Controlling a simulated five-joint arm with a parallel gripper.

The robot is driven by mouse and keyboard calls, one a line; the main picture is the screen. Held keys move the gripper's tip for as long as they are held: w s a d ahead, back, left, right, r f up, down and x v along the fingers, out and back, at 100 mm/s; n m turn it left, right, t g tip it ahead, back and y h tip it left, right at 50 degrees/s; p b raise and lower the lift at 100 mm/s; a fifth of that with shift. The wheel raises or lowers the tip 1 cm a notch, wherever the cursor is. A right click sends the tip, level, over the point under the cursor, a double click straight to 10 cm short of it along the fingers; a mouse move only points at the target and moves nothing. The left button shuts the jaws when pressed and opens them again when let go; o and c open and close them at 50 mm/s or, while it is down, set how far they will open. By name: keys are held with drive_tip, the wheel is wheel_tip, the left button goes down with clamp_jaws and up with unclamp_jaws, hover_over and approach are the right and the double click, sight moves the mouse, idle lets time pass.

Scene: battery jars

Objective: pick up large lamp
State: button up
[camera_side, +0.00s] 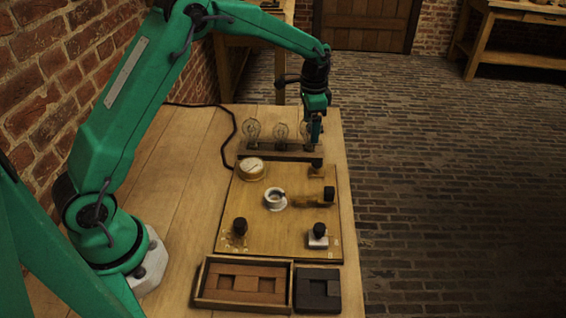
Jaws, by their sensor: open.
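Three clear glass lamps stand upright in a dark wooden rack (268,155) at the back of the table. The left lamp (252,130) looks large, and the middle lamp (281,131) looks smaller. The right lamp (304,131) is partly hidden by my gripper (316,138). My gripper is open and points down at the rack's right end, beside or around the right lamp. I cannot tell whether its fingers touch the glass.
In front of the rack lies a wooden board (265,228) with a round dial (252,168), a white socket (275,199) and several black knobs. A wooden tray (243,284) and a dark block (318,290) sit at the front. The table's right edge is close to the board.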

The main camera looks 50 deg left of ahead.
drive_tip(key=c, duration=1.2)
drive_tip(key=shift+o, duration=0.2)
drive_tip(key=shift+r, duration=0.75)
drive_tip(key=r, duration=0.1)
drive_tip(key=d+r, duration=0.1)
drive_tip(key=r, duration=0.1)
drive_tip(key=shift+s+r, duration=0.15)
drive_tip(key=shift+s, duration=0.05)
drive_tip(key=s+d+r, duration=0.5)
drive_tip(key=d+r, duration=0.1)
drive_tip(key=d, duration=0.3)
drive_tip(key=shift+s, duration=0.25)
drive_tip(key=shift+r, duration=0.1)
